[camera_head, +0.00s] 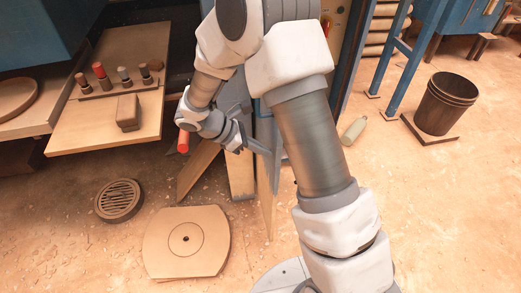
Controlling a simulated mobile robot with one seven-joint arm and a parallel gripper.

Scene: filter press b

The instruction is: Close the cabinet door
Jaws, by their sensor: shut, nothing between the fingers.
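My arm reaches up from the lower right and bends back down at the left. My gripper (237,142) is at its end, left of the arm's thick middle link, and it looks shut and empty. Just right of it, partly behind my arm, stands an upright panel with a pale wooden face (266,195), seen nearly edge-on, which may be the cabinet door. Grey-blue parts show beside it. I cannot tell whether my gripper touches it. The cabinet's opening and the door's hinge are mostly hidden by my arm, so the door's angle is unclear.
A wooden workbench (95,138) with several small knobbed pieces and a block (128,112) stands at left. A round grate (119,200) and a wooden plate (186,242) lie on the floor.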

